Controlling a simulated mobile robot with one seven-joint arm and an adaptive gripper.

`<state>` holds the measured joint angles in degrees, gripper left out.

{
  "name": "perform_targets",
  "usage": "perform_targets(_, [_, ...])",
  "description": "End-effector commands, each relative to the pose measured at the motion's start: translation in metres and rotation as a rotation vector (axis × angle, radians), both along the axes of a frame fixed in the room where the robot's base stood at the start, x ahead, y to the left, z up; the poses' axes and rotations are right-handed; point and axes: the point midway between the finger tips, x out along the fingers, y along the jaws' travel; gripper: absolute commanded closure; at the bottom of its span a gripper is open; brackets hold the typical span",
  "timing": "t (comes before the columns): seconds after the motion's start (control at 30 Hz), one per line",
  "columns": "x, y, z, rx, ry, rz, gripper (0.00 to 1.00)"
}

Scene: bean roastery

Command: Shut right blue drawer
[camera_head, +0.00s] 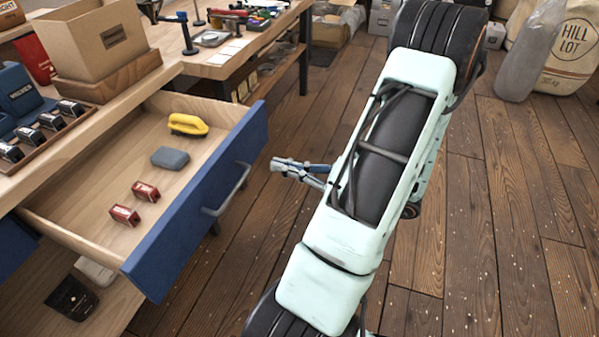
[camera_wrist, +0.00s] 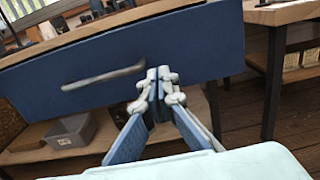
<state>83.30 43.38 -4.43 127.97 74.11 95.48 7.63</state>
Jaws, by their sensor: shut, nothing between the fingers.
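The right blue drawer (camera_head: 195,205) is pulled well out of the wooden bench in the head view. Its blue front and grey bar handle (camera_head: 228,190) face right, toward my arm. It holds a yellow item (camera_head: 188,124), a grey-blue block (camera_head: 170,158) and two small red boxes (camera_head: 125,215). My gripper (camera_head: 275,164) is shut and empty, apart from the drawer, to the right of its front. In the wrist view my gripper (camera_wrist: 158,75) points at the blue front (camera_wrist: 200,45), right of the handle (camera_wrist: 102,77). I cannot tell there whether it touches.
On the benchtop above the drawer stand a cardboard box (camera_head: 95,45) and a tray of small tins (camera_head: 45,130). A second table (camera_head: 225,65) with tools stands behind. A sack (camera_head: 560,45) is at the back right. The wooden floor at right is clear.

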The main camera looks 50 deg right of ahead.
Motion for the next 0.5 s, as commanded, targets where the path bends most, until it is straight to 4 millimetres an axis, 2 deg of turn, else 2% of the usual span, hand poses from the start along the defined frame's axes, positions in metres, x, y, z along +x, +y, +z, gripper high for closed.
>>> perform_targets(0.03, [0.011,0.005,-0.002,0.000,0.000,0.004,1.00])
perform_targets(0.2, [0.041,0.016,-0.003,-0.002,0.000,0.004,1.00])
perform_targets(0.33, [0.057,0.021,-0.002,-0.002,0.000,0.001,1.00])
perform_targets(0.5, [0.066,0.024,-0.001,-0.002,0.002,0.000,1.00])
